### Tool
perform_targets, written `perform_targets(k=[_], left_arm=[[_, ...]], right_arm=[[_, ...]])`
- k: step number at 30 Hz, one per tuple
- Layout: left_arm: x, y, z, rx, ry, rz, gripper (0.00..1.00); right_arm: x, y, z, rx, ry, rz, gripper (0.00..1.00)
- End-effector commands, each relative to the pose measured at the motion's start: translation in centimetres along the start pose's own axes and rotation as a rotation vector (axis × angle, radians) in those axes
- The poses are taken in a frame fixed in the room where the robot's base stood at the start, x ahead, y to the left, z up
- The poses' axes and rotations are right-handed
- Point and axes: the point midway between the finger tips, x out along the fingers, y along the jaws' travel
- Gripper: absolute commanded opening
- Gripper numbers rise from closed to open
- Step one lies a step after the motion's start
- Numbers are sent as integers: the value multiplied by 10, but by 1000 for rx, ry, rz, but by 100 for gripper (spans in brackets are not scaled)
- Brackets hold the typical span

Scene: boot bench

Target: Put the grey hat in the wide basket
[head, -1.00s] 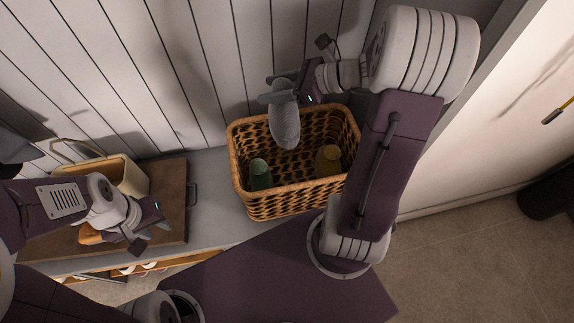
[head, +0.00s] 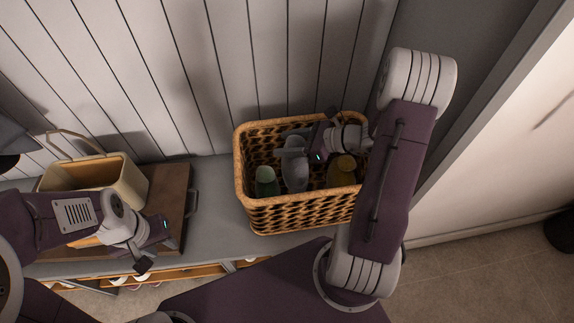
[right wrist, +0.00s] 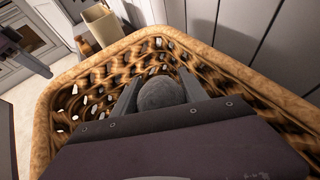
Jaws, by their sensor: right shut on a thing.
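The wide wicker basket (head: 300,216) stands on the grey bench. My right gripper (head: 300,150) reaches down into it and is shut on the grey hat (head: 295,174). The hat hangs inside the basket, below the rim, between a green item (head: 266,182) and a yellow-brown item (head: 341,170). In the right wrist view the hat (right wrist: 162,94) shows as a rounded grey shape between the two fingers, with the basket's wall (right wrist: 95,95) around it. Whether the hat touches the basket floor is hidden. My left gripper (head: 153,258) is at the left, over the bench's front; its fingers are unclear.
A beige handled container (head: 125,185) stands on a brown tray (head: 176,190) left of the basket. The grey bench (head: 212,200) is clear between tray and basket. A plank wall (head: 200,80) rises close behind. A lower shelf shows under the bench.

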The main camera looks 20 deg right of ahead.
Motion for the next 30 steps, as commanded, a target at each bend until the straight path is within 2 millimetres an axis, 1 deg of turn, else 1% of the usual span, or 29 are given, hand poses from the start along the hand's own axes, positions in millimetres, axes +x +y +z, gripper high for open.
perform_targets(k=[1, 3, 7, 14, 17, 18, 21, 25, 30], left_arm=[[10, 0, 1, 0, 0, 0, 36], [14, 0, 2, 0, 0, 0, 36], [19, 0, 2, 0, 0, 0, 36], [20, 0, 2, 0, 0, 0, 36], [29, -1, 3, 0, 0, 0, 36], [34, -1, 4, 0, 0, 0, 36], [42, -1, 4, 0, 0, 0, 36], [39, -1, 4, 0, 0, 0, 36], [41, -1, 4, 0, 0, 0, 36]], right_arm=[[7, 0, -14, 3, 0, 2, 0], [12, 0, -24, 1, 0, 2, 0], [17, 0, -35, 0, -1, 0, 0], [19, 0, -39, 0, -1, 0, 0], [25, 0, -52, 0, 0, 1, 0], [29, 0, -60, 2, 0, 2, 0], [37, 0, -76, 2, -1, 1, 0], [36, 0, -75, -2, -1, 0, 0], [37, 0, -76, -1, -1, 0, 0]])
